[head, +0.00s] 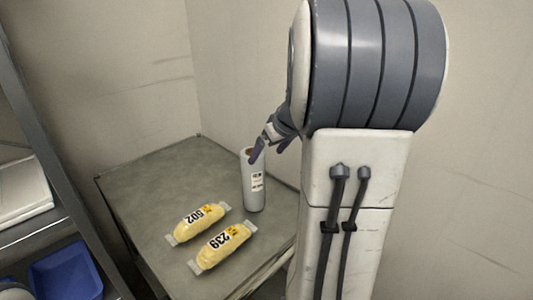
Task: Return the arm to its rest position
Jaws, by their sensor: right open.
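My right gripper (267,152) is open at the top of a grey cylinder (254,196) that stands upright on a grey table. One finger overlaps the cylinder's upper end in the picture. I cannot tell whether it touches. The cylinder has a white label with dark print on its side. My right arm comes down from the top right and hides the table's right side. My left gripper is not in view.
Two yellow packs, one marked 602 (187,229) and one marked 239 (212,256), lie on the grey table (140,190) in front of the cylinder. A shelf rack (36,226) with a blue bin (65,274) stands at left. Walls close in behind the table.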

